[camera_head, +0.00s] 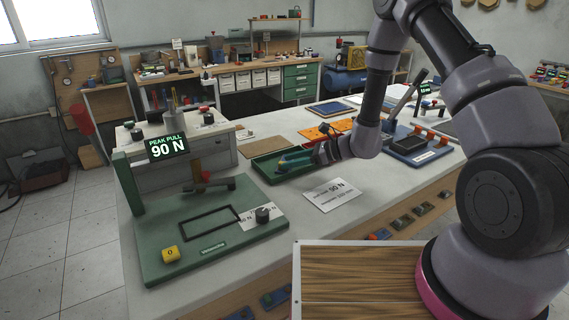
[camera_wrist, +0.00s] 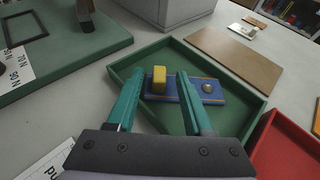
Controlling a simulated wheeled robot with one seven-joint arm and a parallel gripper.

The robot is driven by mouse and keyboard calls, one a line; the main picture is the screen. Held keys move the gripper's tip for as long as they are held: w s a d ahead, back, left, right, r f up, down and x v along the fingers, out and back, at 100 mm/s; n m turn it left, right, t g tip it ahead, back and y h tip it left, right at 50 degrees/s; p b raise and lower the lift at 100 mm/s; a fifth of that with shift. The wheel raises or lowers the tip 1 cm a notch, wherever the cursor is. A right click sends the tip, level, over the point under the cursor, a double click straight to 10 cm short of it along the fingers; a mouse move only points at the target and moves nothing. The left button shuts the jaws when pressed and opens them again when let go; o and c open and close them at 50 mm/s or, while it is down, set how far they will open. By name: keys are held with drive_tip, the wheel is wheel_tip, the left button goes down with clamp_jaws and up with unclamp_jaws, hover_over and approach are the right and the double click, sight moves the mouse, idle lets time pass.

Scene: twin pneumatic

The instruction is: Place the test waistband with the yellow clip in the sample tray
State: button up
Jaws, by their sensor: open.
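The test waistband (camera_wrist: 183,96) is a blue strip with orange edging, a yellow clip (camera_wrist: 159,79) near its left end and a grey round stud near its right end. It lies flat inside the green sample tray (camera_wrist: 225,74), which also shows in the head view (camera_head: 262,172). My gripper (camera_wrist: 158,75) has teal fingers spread wide, pointing down over the tray, with the yellow clip seen between them. The clip appears free of both fingers. In the head view my gripper (camera_head: 297,160) hides most of the waistband.
Left of the tray stands a green test board (camera_head: 165,235) with a display (camera_head: 168,147) reading "PEAK PULL 90 N".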

drive_tip(key=v, duration=0.9)
drive_tip(key=shift+d+r, duration=0.1)
drive_tip(key=shift+r, duration=0.05)
drive_tip(key=s+d+r+n+g+h, duration=0.15)
drive_tip(key=s+r+n, duration=0.3)
drive_tip(key=r, duration=0.45)
drive_tip(key=s+d+r+n+g+h, duration=0.15)
drive_tip(key=s+r+n, duration=0.3)
drive_tip(key=r, duration=0.55)
drive_tip(key=s+d+r+n+t+h, duration=0.7)
drive_tip(key=s+d+r, duration=0.5)
drive_tip(key=d+r, duration=0.2)
drive_tip(key=shift+s+r+t+h, duration=0.2)
drive_tip(key=shift+r+t+h, duration=0.1)
drive_tip(key=shift+r+h, duration=0.35)
drive_tip(key=shift+f, duration=0.1)
